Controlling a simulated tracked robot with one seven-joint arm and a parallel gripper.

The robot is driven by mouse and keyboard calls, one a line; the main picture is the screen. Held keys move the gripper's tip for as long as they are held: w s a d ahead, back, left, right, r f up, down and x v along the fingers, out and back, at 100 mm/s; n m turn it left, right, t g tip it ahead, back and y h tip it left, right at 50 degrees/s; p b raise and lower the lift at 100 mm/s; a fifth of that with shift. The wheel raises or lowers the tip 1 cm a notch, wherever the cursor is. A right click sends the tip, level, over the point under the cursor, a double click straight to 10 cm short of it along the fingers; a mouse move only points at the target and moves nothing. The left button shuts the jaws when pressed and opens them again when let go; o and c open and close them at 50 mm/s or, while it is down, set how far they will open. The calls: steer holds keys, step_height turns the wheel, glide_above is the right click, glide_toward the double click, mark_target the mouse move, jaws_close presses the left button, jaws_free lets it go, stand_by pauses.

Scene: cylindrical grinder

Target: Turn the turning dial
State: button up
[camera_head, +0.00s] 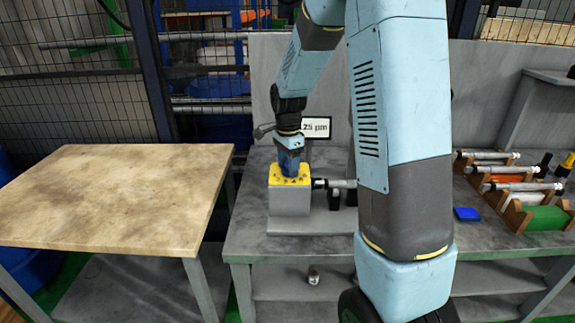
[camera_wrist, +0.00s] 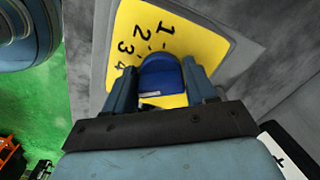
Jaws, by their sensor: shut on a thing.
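The blue turning dial (camera_wrist: 160,74) sits on a yellow plate (camera_wrist: 190,35) with black numbers, of which 1, 2, 3 and 4 show in the wrist view. My gripper (camera_wrist: 161,86) has one finger on each side of the dial and is shut on it. In the head view my gripper (camera_head: 290,166) points down onto the yellow plate (camera_head: 275,180), on top of a grey block (camera_head: 289,203). The dial is hidden behind the fingers there. The numbers at the lower part of the plate are hidden by my gripper.
The grey block stands on a grey workbench (camera_head: 250,238), with a dark cylindrical part (camera_head: 335,184) at its right. A sign (camera_head: 316,128) reading "25 µm" stands behind. Racks with rollers (camera_head: 520,187) and a blue piece (camera_head: 467,214) are at right. A wooden table (camera_head: 110,195) at left is bare.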

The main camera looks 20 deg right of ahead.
steer(key=shift+w+r+n, duration=0.1)
steer(key=shift+r+n, duration=0.05)
steer(key=shift+n, duration=1.05)
steer(key=o, duration=1)
steer(key=shift+c, duration=0.2)
step_height(320, 180, up, 14)
steer(key=shift+f, duration=0.25)
